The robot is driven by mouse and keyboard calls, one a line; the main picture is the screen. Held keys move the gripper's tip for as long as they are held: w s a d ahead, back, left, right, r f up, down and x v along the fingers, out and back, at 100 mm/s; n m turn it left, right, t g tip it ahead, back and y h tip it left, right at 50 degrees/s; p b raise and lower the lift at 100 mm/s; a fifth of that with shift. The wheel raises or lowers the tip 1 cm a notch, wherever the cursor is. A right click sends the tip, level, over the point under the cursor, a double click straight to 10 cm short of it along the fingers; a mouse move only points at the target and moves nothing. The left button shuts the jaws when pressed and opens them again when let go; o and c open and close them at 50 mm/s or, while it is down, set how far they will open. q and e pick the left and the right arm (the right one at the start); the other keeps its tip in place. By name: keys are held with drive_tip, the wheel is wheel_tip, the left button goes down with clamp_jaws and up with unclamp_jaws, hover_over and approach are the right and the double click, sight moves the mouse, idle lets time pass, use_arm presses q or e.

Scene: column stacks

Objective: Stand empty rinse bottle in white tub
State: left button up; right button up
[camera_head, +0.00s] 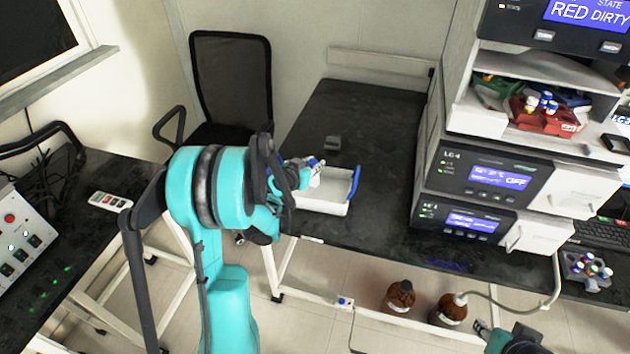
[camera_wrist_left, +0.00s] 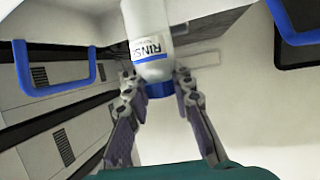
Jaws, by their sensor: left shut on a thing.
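The rinse bottle is white with a blue cap, and its label starts with "RINS". In the left wrist view the bottle (camera_wrist_left: 150,40) has its cap between the fingertips of my left gripper (camera_wrist_left: 158,92), which is shut on it. In the head view my left gripper (camera_head: 306,172) holds the bottle (camera_head: 317,176) over the white tub (camera_head: 322,206); its lower part is hard to make out. The tub has a blue handle at its right end, and its left part is hidden by my arm. I cannot tell whether the bottle touches the tub's floor. My right gripper (camera_head: 483,329) shows partly at the bottom edge.
The tub is on a dark bench (camera_head: 375,130), with a small grey block (camera_head: 332,143) behind it. An instrument stack (camera_head: 480,185) stands to the right. A black chair (camera_head: 232,80) is behind my left arm.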

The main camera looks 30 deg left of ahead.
use_arm(q)
wheel_tip(320, 180, down, 5)
drive_tip(key=shift+w+r+b, duration=0.1)
drive_tip(key=shift+r+b, duration=0.05)
drive_tip(key=shift+b, duration=0.85)
drive_tip(key=shift+r, duration=0.15)
drive_tip(key=o, duration=0.9)
drive_tip(key=shift+c, duration=0.2)
